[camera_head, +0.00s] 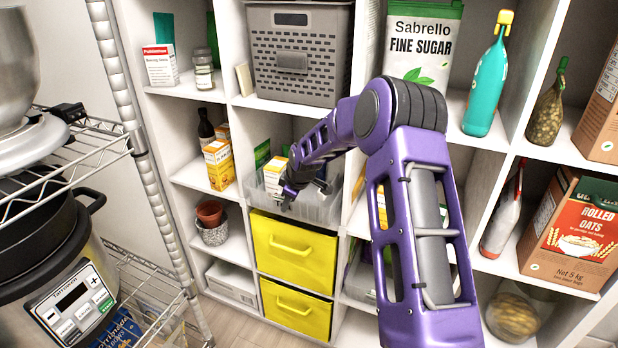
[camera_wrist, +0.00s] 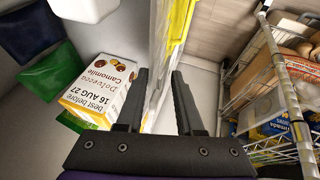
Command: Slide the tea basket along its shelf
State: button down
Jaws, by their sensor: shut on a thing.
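The tea basket (camera_head: 316,213) is a clear plastic bin on the middle shelf, above two yellow drawers in the head view. It holds tea packs, among them a white and yellow camomile box (camera_wrist: 101,88). My gripper (camera_head: 287,198) is at the basket's front wall, near its left side. In the wrist view my gripper (camera_wrist: 161,76) has one finger on each side of the thin clear wall (camera_wrist: 155,105) and is shut on it.
Yellow drawers (camera_head: 292,253) are just below the basket. A yellow tea box (camera_head: 219,165) and a dark bottle (camera_head: 206,130) stand in the cubby to the left. A grey crate (camera_head: 298,55) sits above. A wire rack (camera_head: 165,170) stands at the left.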

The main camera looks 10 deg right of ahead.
jog(key=s+a+b, duration=0.1)
jog(key=s+a, duration=0.3)
jog(key=s, duration=0.1)
jog(key=shift+s+b, duration=0.2)
jog(key=shift+b, duration=0.1)
dwell(0.7)
dwell(0.3)
jog(key=c, duration=0.6)
grip_release()
jog(key=o, duration=0.4)
jog(key=shift+s+f, duration=0.15)
jog(key=shift+o, duration=0.2)
jog(key=p+v, duration=0.4)
jog(key=v, duration=0.3)
